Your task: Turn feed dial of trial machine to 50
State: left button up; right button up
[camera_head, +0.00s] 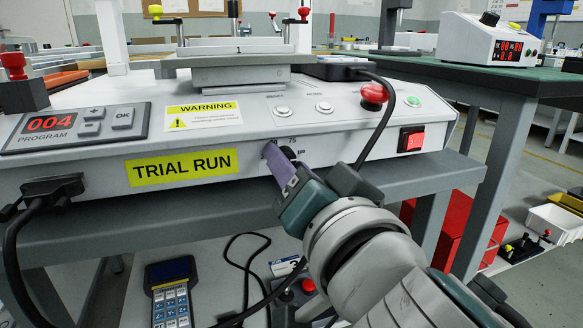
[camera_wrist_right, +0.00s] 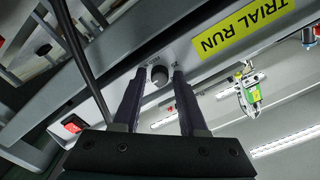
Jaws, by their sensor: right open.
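The trial machine (camera_head: 230,130) is a white cabinet with a yellow TRIAL RUN label, which also shows in the right wrist view (camera_wrist_right: 240,28). Its feed dial (camera_head: 288,152) is a small dark round knob on the front face, mostly hidden in the head view behind my right gripper (camera_head: 281,158). A "75" mark shows above it. In the right wrist view the dial (camera_wrist_right: 159,76) sits between the two tips of my open right gripper (camera_wrist_right: 158,74), with visible gaps on both sides. I cannot read the dial's setting. My left gripper is not in view.
On the same front face are a red rocker switch (camera_head: 412,139) and a hanging black cable (camera_head: 380,115). A red emergency button (camera_head: 373,95) and a program panel reading 004 (camera_head: 75,126) are on top. A handheld keypad (camera_head: 170,292) is below.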

jog(key=shift+c, duration=0.2)
grip_shut()
